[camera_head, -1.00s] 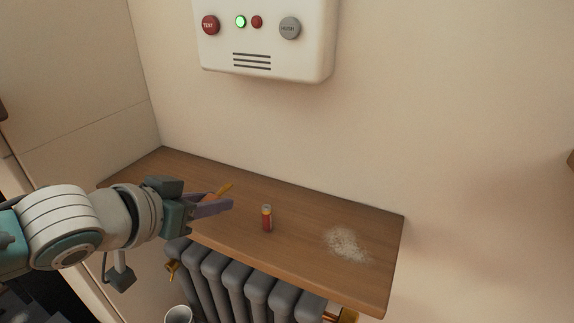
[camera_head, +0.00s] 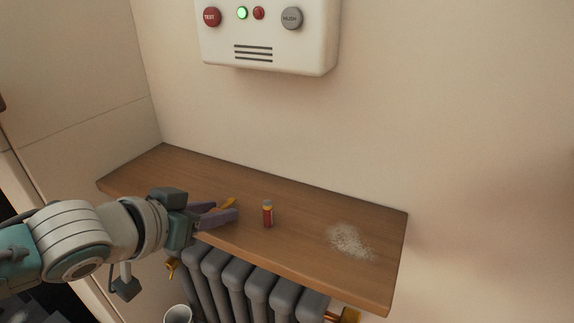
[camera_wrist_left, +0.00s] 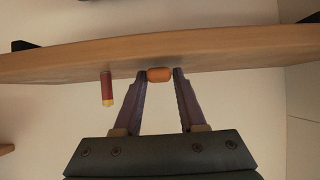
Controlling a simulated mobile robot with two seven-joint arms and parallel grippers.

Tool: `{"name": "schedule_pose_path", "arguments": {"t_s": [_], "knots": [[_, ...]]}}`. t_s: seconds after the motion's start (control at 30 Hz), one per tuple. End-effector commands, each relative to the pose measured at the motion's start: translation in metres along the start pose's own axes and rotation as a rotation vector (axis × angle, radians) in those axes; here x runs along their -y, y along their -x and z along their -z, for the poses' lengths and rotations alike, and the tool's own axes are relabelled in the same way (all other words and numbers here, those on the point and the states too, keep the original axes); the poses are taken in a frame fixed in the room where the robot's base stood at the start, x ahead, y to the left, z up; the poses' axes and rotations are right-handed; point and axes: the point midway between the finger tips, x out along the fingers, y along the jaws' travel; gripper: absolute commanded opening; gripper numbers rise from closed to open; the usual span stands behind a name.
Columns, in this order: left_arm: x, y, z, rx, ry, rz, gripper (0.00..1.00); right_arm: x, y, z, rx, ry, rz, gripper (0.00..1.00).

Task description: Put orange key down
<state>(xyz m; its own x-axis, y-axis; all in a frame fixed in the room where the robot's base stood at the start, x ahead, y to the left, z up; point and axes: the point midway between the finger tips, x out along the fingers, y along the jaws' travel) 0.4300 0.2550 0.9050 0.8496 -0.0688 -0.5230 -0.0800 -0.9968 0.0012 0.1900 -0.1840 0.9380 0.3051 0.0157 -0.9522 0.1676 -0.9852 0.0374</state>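The orange key (camera_head: 229,204) is at the fingertips of my left gripper (camera_head: 226,208), low over the left half of the wooden shelf (camera_head: 300,212). In the left wrist view the key shows as a short orange block (camera_wrist_left: 159,74) between the two purple fingertips (camera_wrist_left: 160,76), close against both. My left gripper looks shut on it. The key appears at the shelf's edge in that view; I cannot tell whether it touches the shelf top. My right gripper is not in view.
A red cylinder with a yellowish band (camera_head: 267,214) stands just right of the gripper; the left wrist view also shows it (camera_wrist_left: 106,88). A pale speckled patch (camera_head: 349,241) lies farther right. A grey radiator (camera_head: 258,290) is below. A white alarm box (camera_head: 267,38) hangs above.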

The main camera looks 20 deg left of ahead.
Motion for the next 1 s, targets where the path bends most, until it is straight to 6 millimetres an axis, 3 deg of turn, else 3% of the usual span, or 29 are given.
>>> {"name": "schedule_pose_path", "arguments": {"t_s": [0.17, 0.43, 0.57, 1.0], "knots": [[0.000, 0.000, 0.000, 0.000, 0.000, 0.000, 0.61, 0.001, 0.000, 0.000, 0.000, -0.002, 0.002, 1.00], [0.000, 0.001, 0.002, 0.000, -0.001, 0.000, 0.61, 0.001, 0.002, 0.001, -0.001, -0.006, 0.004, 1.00], [0.000, 0.009, 0.016, -0.001, -0.002, -0.001, 0.61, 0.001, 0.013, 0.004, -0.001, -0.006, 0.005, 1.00], [0.000, 0.095, 0.011, 0.003, 0.000, -0.001, 0.61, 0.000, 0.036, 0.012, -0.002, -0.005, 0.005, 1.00]]}}
